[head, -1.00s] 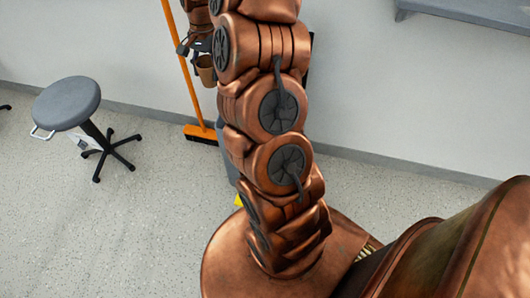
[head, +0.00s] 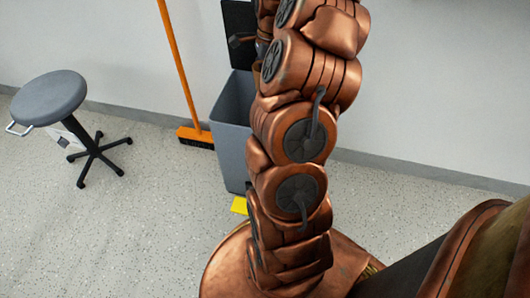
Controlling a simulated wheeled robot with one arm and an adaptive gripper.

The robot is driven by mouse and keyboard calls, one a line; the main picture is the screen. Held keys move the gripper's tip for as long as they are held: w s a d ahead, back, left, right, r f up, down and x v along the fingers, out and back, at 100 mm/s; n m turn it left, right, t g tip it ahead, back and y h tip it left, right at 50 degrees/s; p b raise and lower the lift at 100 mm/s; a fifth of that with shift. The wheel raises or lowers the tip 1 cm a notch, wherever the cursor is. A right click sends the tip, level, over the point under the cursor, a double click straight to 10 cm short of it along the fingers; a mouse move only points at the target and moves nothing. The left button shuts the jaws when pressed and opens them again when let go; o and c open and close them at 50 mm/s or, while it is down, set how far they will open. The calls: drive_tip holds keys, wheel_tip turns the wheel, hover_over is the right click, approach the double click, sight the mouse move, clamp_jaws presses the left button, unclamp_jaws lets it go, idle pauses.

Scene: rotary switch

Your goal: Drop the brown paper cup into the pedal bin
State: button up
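The grey pedal bin (head: 231,130) stands against the wall, partly hidden behind my arm. Its black lid (head: 238,18) is raised, and its yellow pedal (head: 239,205) shows at the floor. My gripper (head: 242,39) is above the bin opening, in front of the lid. Only a dark part of it shows to the left of my arm links; its other parts are hidden or too small to make out. I cannot make out the brown paper cup clearly now; it may be hidden behind my arm. I cannot tell whether the gripper still holds it.
An orange broom (head: 178,65) leans on the wall just left of the bin, its head (head: 196,137) on the floor. A grey stool (head: 48,97) on a black star base stands at the left.

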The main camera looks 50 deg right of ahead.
drive_tip(key=shift+s+d+f, duration=0.25)
drive_tip(key=shift+f, duration=0.2)
drive_tip(key=shift+f+b, duration=1.5)
drive_tip(key=shift+f, duration=1.3)
drive_tip(key=o, duration=0.9)
drive_tip(key=shift+c, duration=0.2)
drive_tip(key=shift+r, duration=0.1)
drive_tip(key=r, duration=0.3)
drive_tip(key=d+r, duration=0.1)
drive_tip(key=r, duration=0.6)
drive_tip(key=shift+s+d, duration=0.15)
drive_tip(key=shift+s, duration=0.25)
drive_tip(key=shift+s+r, duration=0.1)
drive_tip(key=shift+r, duration=0.75)
